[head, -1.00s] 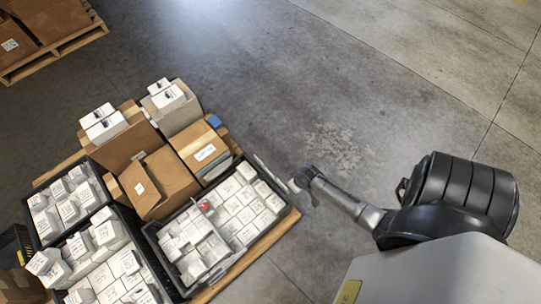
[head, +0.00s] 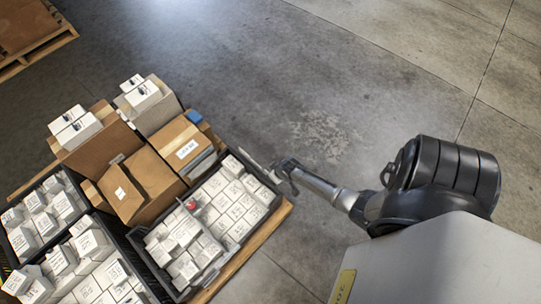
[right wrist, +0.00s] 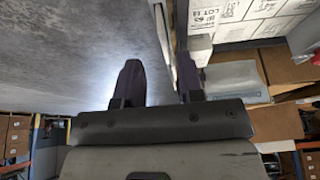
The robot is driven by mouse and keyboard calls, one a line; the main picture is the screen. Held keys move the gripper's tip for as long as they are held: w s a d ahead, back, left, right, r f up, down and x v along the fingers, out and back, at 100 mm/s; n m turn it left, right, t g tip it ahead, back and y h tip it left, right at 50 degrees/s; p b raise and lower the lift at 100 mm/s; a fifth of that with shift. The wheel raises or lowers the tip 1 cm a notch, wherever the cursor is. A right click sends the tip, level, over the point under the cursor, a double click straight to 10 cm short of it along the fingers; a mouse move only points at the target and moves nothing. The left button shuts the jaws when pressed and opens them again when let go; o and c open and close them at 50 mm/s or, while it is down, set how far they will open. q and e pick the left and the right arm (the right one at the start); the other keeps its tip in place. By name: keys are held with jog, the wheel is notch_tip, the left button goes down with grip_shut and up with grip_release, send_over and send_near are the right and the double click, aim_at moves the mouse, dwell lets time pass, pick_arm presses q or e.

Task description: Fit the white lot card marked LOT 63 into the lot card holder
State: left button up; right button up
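My right gripper (head: 284,170) is at the right edge of the near crate in the head view, close to a thin pale plate (head: 256,166) that stands along the crate's outer side. I cannot tell whether this plate is the lot card or the holder. In the right wrist view my right gripper (right wrist: 160,72) has its fingers apart, with a thin grey-white strip (right wrist: 162,35), seen nearly edge-on, in the gap. My left gripper is out of view.
The near crate (head: 282,198) holds several white printed boxes. Brown cartons (head: 140,185) stand behind it, and a second crate (head: 140,262) is in front at left. A red round item (head: 191,205) lies among the boxes. The floor beyond the pallet is clear.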

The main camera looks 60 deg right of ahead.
jog(key=b+x, duration=0.3)
jog(key=x, duration=0.1)
jog(key=shift+w+a+b, duration=0.2)
jog(key=shift+w+b, duration=0.05)
jog(key=shift+b, duration=0.1)
jog(key=shift+w+d+f+b, duration=0.1)
jog(key=shift+w+f+b, duration=0.2)
jog(key=shift+f, duration=0.15)
jog(key=shift+r, duration=0.1)
jog(key=shift+c, duration=0.5)
grip_shut()
